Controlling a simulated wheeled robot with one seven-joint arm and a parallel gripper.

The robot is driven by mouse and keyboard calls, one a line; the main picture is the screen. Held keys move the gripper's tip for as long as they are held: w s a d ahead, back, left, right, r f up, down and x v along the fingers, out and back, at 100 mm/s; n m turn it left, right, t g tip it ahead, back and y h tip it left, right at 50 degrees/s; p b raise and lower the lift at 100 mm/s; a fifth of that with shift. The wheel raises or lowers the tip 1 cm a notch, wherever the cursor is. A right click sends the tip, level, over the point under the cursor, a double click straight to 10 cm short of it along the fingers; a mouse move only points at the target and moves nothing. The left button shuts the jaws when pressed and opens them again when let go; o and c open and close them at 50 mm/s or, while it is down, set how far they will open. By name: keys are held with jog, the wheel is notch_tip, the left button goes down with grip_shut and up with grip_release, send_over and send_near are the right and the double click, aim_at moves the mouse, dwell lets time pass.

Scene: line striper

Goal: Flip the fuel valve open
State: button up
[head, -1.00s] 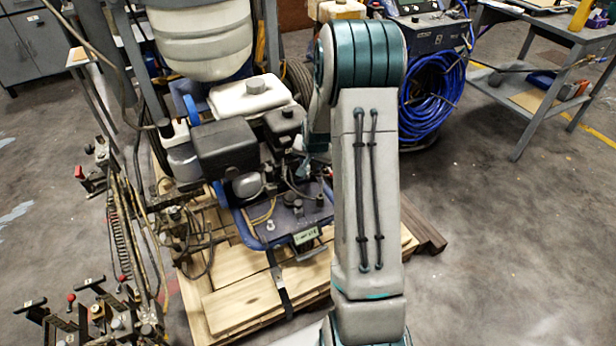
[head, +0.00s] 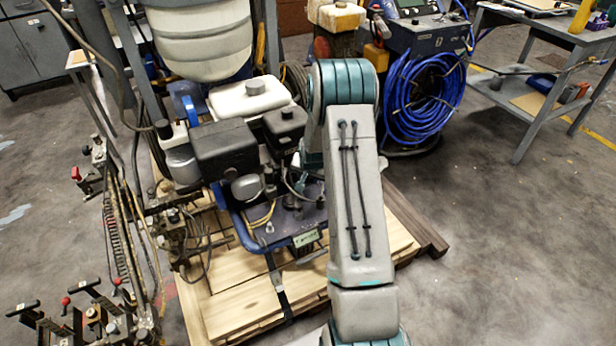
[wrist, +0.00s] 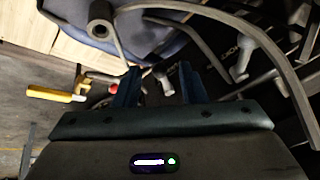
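The line striper's engine (head: 224,150) stands in the middle left of the head view, with a white tank (head: 235,101) behind it. I cannot make out the fuel valve for certain in either view. My gripper is hidden behind my arm in the head view. In the wrist view my gripper (wrist: 157,76) points in among the machine's parts, its two dark fingers apart. A small grey part shows between the fingers, but I cannot tell whether they touch it. A yellow-handled lever (wrist: 55,94) and a red knob (wrist: 114,88) lie left of the fingers.
A curved grey tube (wrist: 265,45) arches close to the fingers on the right. The striper stands on a wooden pallet (head: 235,303). A blue hose coil (head: 425,95) and a workbench (head: 545,45) stand at the right. The floor at right is clear.

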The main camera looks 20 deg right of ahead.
grip_shut()
jog(key=shift+w+d+n+g+y+p, duration=0.1)
jog(key=shift+d+n+g+y+p, duration=0.2)
jog(key=shift+d+n+y, duration=1.1)
jog(key=shift+w+d+n+g+y+p, duration=0.15)
jog(key=shift+d+n+p, duration=0.35)
jog(key=shift+n, duration=2.05)
jog(key=shift+s+d+n+g+y+p, duration=0.2)
jog(key=shift+d+n+y, duration=0.7)
jog(key=shift+n, duration=1.05)
jog(key=shift+w+d, duration=0.15)
jog(key=shift+w, duration=0.05)
grip_release()
